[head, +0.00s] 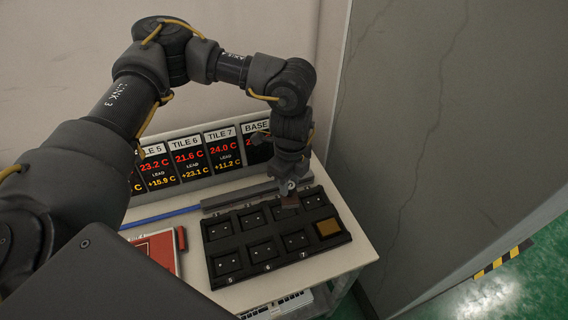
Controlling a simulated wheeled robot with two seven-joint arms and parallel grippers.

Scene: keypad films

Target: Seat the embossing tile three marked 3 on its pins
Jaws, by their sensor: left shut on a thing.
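My left gripper (290,185) reaches over the back row of a black pin plate (240,240). It is shut on a small dark brown tile (290,201). The tile is at the third recess from the left in the back row and covers part of it. I cannot tell whether it touches the pins, and no mark on it is readable. The other open recesses show small pins. A golden-brown tile (328,228) lies in the front right recess. My right gripper is not in view.
Behind the plate stand a grey rail (240,195) and a display panel (189,158) with temperature readings. A red and white item (155,255) lies left of the plate on the white table (345,265). A grey wall (430,130) rises close on the right.

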